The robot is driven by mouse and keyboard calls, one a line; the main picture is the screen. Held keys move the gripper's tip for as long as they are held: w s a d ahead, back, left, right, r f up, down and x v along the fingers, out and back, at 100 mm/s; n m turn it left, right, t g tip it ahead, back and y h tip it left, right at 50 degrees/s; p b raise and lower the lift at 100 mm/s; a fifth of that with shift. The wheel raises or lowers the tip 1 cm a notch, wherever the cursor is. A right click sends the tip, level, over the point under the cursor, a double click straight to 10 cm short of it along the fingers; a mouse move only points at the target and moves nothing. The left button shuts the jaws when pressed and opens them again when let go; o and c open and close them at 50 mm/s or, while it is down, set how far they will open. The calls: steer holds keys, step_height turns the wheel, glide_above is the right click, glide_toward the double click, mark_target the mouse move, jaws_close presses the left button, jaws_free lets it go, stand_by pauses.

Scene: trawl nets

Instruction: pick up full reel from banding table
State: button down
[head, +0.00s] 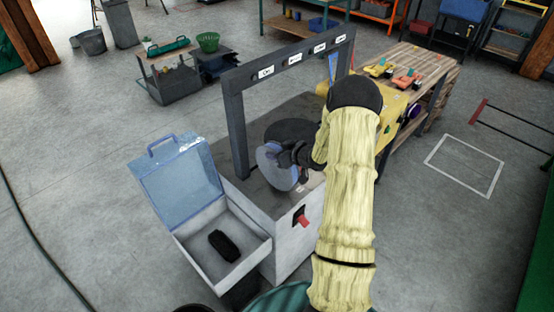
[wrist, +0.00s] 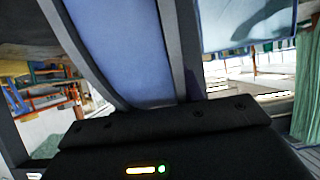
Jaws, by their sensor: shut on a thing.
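A reel with a pale blue face (head: 272,168) stands on edge, slightly tilted, at the grey table (head: 255,195) in the middle of the head view. My gripper (head: 285,157) is shut on its right side. The gripper hides part of the reel. I cannot tell whether the reel touches the tabletop. In the wrist view, a blue surface between grey edges, apparently the reel (wrist: 120,50), fills the middle just beyond the dark gripper body. The fingertips do not show clearly there.
A dark frame with labels (head: 293,62) spans the table, and a dark round plate (head: 291,128) lies behind the reel. An open clear-lidded box (head: 190,240) holding a black item is at front left. A wooden bench (head: 425,62) with tools is behind right.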

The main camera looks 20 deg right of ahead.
step_height(320, 180, up, 6)
steer(key=shift+s+a+b, duration=0.1)
steer(key=shift+b, duration=0.2)
steer(key=shift+r, duration=0.55)
